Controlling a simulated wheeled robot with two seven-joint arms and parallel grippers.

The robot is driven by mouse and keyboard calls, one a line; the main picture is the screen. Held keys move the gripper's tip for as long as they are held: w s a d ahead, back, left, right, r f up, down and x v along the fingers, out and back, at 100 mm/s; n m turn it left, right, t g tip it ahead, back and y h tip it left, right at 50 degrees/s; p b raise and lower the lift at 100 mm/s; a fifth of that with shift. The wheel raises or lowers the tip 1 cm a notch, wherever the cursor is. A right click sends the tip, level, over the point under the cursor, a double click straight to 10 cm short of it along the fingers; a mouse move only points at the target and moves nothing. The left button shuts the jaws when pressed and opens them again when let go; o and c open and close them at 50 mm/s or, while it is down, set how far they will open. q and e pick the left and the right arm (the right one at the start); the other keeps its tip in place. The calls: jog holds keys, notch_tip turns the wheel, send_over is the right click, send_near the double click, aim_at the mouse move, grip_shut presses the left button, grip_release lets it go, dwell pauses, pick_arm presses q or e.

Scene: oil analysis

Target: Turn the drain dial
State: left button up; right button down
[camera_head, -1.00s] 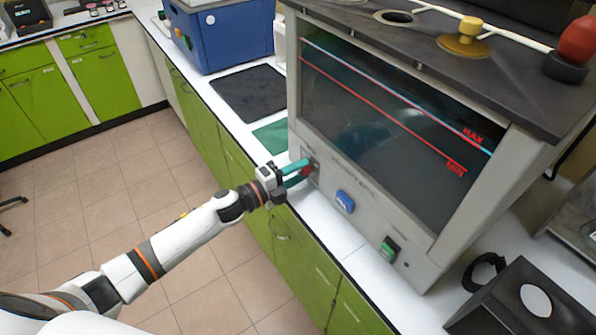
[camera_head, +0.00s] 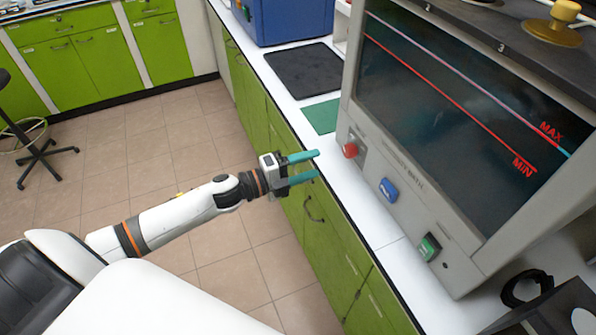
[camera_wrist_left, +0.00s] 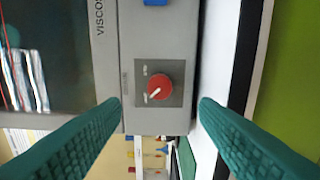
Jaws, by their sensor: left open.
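The red drain dial (camera_head: 351,150) sits on the lower left of the grey viscosity bath's front panel. It also shows in the left wrist view as a round red knob (camera_wrist_left: 158,87) with a white pointer mark, on a dark grey plate. My left gripper (camera_head: 317,164) has teal fingers and is open and empty. It is apart from the dial, to its left in the head view, over the counter's front edge. In the left wrist view its fingers (camera_wrist_left: 160,112) stand wide on either side, with the dial between and beyond them. My right gripper is not in view.
A blue switch (camera_head: 388,189) and a green switch (camera_head: 429,246) are on the same panel of the bath (camera_head: 400,205). A green mat (camera_head: 322,116) and a black mat (camera_head: 302,70) lie on the white counter. Counter in front of the panel is clear.

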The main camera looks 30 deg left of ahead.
pick_arm(q)
jog(key=shift+v, duration=1.3)
jog(key=shift+w, duration=0.1)
jog(key=a+f+n+y, duration=0.3)
jog(key=f+n, duration=0.1)
jog(key=f, duration=0.3)
jog(key=a+f+n+y, duration=0.3)
jog(key=f+n, duration=0.1)
jog(key=f, duration=0.4)
jog(key=s+a+f+n+g+y, duration=0.2)
jog(key=s+f+n, duration=0.15)
jog(key=f, duration=0.45)
jog(key=s+a+f+n+g+y, duration=0.1)
jog(key=s+f+n+y, duration=0.15)
jog(key=s+f, duration=0.45)
jog(key=s+d+f+n+g, duration=0.2)
jog(key=s+f+n+g, duration=0.3)
jog(key=s+f, duration=0.85)
jog(key=s+d+f+n+g, duration=0.2)
jog(key=s+d+f, duration=0.2)
jog(key=s, duration=0.4)
jog(key=s+d+f+n+g, duration=0.2)
jog(key=s+d+f+g, duration=0.1)
jog(key=s, duration=0.6)
jog(key=shift+s+d+f, duration=0.3)
jog(key=shift+d+f, duration=0.1)
jog(key=shift+f, duration=0.4)
jog(key=shift+y, duration=0.25)
